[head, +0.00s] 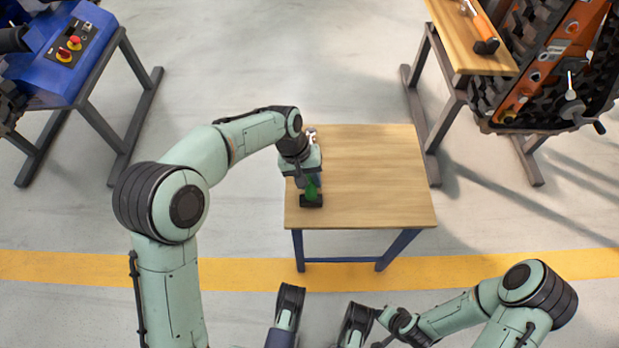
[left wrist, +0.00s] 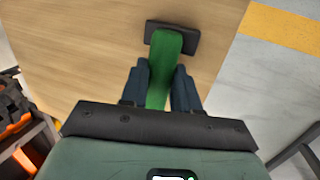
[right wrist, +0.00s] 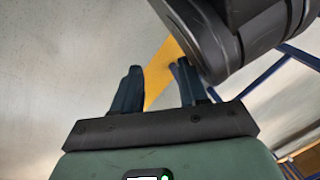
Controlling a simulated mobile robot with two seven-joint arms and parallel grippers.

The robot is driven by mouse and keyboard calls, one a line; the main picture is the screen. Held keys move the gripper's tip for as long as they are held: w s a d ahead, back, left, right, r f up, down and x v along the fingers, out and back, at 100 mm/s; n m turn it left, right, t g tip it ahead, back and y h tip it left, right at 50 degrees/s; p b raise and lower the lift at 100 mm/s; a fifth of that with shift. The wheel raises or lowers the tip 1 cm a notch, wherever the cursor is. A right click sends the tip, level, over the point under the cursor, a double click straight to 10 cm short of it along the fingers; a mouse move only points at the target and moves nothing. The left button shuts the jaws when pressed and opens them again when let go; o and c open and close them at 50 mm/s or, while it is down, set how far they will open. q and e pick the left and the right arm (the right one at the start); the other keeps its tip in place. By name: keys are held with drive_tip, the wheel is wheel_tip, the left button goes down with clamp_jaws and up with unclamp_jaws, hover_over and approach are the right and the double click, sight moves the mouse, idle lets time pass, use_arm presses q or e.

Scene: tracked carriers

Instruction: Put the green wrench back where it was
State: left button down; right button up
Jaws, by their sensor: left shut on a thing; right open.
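The green wrench shows its green handle (left wrist: 168,52) in the left wrist view, running between the fingers of my left gripper (left wrist: 161,72), which is shut on it. In the head view the left gripper (head: 309,180) is over the near left part of the small wooden table, with a bit of the green handle (head: 312,191) showing below it. The handle's far end lies over a black block (left wrist: 184,40); I cannot tell whether they touch. A small metal end (head: 311,132) shows behind the gripper, partly hidden. My right gripper (right wrist: 156,75) is open and empty, away from the table.
The small table's top (head: 385,180) is clear to the right of the gripper. A second table (head: 440,15) at the upper right bears an orange-handled tool (head: 481,25), beside an orange tracked carrier (head: 555,65). A blue machine (head: 45,65) with red buttons stands at the upper left.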

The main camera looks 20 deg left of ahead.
use_arm(q)
drive_tip(key=c, duration=0.8)
unclamp_jaws()
drive_tip(key=shift+r, duration=0.15)
drive_tip(key=p+v, duration=0.3)
drive_tip(key=v, duration=0.9)
use_arm(e)
drive_tip(key=shift+t, duration=0.4)
drive_tip(key=r, duration=0.1)
drive_tip(key=w+a+r, duration=0.1)
drive_tip(key=r, duration=0.3)
drive_tip(key=shift+w+a, duration=0.35)
drive_tip(key=shift+a, duration=0.05)
drive_tip(key=shift+s, duration=0.1)
